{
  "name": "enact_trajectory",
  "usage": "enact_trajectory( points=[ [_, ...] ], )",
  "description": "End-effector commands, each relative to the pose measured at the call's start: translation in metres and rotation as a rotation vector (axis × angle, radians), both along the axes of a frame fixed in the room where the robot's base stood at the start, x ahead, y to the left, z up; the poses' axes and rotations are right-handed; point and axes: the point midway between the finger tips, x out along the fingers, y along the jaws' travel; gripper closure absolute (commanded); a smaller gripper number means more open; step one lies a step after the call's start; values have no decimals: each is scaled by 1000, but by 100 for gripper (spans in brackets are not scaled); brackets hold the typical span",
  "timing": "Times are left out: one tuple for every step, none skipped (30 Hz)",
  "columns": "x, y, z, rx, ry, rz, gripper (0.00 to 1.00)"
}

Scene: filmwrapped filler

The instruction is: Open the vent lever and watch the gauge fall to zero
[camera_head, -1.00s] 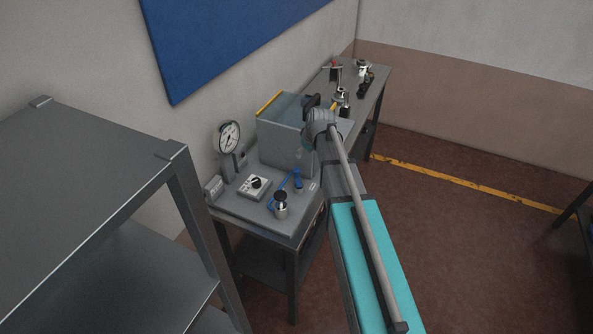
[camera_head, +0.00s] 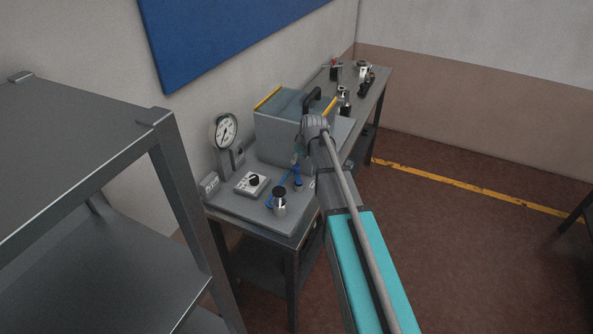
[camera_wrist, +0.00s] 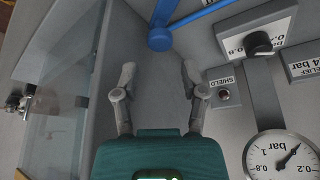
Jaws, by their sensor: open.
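In the wrist view the blue lever (camera_wrist: 205,12) runs from a round hub at the top edge, beyond my fingertips. My gripper (camera_wrist: 157,75) is open and empty, its fingers apart from the lever. In the head view my arm mostly hides it. The round white gauge (camera_head: 225,130) stands at the back left of the panel. In the wrist view the gauge (camera_wrist: 283,158) is cut off at the corner; its needle is off to one side, the exact reading unclear.
A clear-walled shield box (camera_head: 277,131) with yellow edges and a black handle stands close behind my wrist. A black knob (camera_head: 253,181) is on a white plate. A metal cylinder (camera_head: 279,203) stands at the panel's front. A grey shelf (camera_head: 75,150) is at left.

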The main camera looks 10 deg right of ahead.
Motion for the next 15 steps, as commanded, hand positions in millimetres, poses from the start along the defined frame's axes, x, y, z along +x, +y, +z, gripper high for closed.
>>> enact_trajectory(
  points=[
    [2,1,-8,0,0,0,45],
    [3,1,-11,0,0,0,45],
    [4,2,-14,0,0,0,45],
    [5,2,-16,0,0,1,45],
    [6,2,-18,0,0,1,45],
    [7,3,-21,0,0,1,45],
    [8,3,-24,0,0,1,45],
    [9,4,-26,0,0,1,45],
    [10,4,-29,0,0,1,45],
    [11,4,-31,0,0,1,45],
    [12,5,-33,0,0,1,45],
    [13,5,-36,0,0,1,45],
    [14,6,-38,0,0,1,45],
    [15,6,-39,0,0,1,45],
    [15,6,-41,0,0,1,45]
  ],
)
